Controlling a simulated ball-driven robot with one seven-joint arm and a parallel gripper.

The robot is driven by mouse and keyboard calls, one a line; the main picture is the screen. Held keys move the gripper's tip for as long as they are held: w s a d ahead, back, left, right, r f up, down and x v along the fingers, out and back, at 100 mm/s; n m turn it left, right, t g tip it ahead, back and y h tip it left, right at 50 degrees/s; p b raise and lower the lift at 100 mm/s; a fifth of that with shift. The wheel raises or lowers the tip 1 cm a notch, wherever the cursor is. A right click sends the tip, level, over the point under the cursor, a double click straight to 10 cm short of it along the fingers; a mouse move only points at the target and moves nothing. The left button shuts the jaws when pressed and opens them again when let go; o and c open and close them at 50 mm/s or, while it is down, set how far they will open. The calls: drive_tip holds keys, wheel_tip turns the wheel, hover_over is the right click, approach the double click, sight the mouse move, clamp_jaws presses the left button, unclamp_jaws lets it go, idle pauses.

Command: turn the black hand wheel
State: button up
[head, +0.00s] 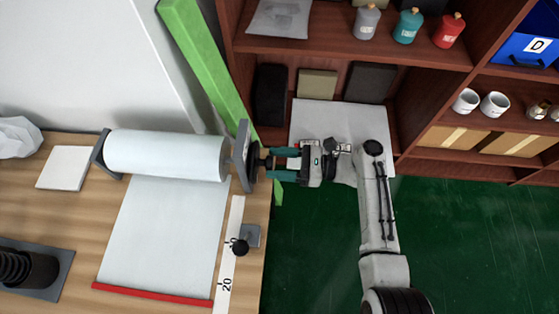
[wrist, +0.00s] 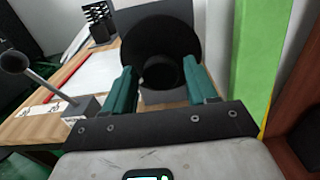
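The black hand wheel (head: 254,165) is on the right end of the paper roll holder, at the table's right edge, seen nearly edge-on in the head view. In the wrist view its dark round disc (wrist: 160,38) faces me, with a round hub protruding from its middle. My gripper (head: 269,163) has its teal fingers apart and pointing left at the wheel. In the wrist view the fingers (wrist: 160,78) stand on either side of the hub, and I see no clear grip on it. Whether a fingertip touches the hub cannot be told.
A white paper roll (head: 165,156) feeds a sheet (head: 165,232) across the wooden table. A ruler strip and a clamp with a black knob (head: 241,246) lie near the right edge. A green post (head: 205,65) rises behind the wheel. Shelves (head: 330,46) stand beyond; green floor is open right.

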drive_tip(key=c, duration=0.8)
drive_tip(key=shift+n, duration=0.3)
